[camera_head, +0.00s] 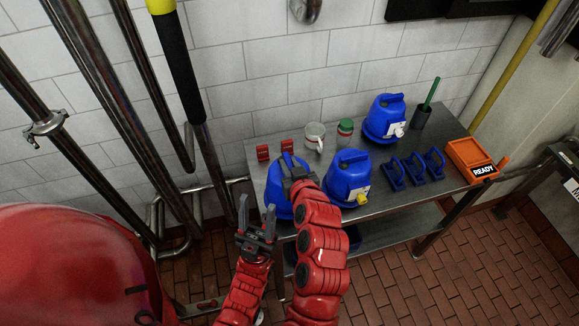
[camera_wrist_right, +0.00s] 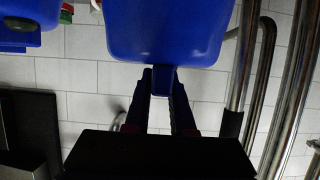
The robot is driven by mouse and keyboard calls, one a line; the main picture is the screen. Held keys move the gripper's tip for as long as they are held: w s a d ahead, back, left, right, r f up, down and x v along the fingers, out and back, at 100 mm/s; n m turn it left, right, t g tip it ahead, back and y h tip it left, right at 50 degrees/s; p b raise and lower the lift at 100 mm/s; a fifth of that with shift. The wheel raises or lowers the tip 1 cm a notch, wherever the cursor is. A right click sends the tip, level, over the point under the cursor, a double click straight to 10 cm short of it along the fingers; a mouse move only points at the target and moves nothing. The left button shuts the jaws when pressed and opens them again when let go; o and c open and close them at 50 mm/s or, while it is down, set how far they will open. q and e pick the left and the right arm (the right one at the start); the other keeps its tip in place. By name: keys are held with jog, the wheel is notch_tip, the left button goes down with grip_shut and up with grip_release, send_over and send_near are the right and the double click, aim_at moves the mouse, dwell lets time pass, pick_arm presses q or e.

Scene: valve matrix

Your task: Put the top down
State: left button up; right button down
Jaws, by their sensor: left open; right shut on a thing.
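A blue top (camera_head: 277,199) is at the left end of the metal table (camera_head: 335,219), partly hidden by my right arm. My right gripper (camera_head: 296,180) is shut on it. In the right wrist view the blue top (camera_wrist_right: 168,28) fills the upper middle, and a narrow blue part of it sits between the fingers (camera_wrist_right: 162,82). I cannot tell whether its underside touches the table. My left gripper (camera_head: 257,222) is open and empty, left of and below the top, in front of the table.
Another blue top with a yellow part (camera_head: 347,177) stands close on the right. Pipes (camera_head: 140,100) rise on the left.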

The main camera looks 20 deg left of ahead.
jog(key=shift+w+a+r, duration=0.1)
jog(key=shift+w+a, duration=0.15)
jog(key=shift+w, duration=0.4)
jog(key=shift+f+p, duration=1.15)
jog(key=shift+f, duration=0.65)
jog(key=shift+f, duration=0.15)
jog(key=c, duration=0.8)
grip_release()
jog(key=shift+s, duration=0.1)
jog(key=shift+o, duration=0.2)
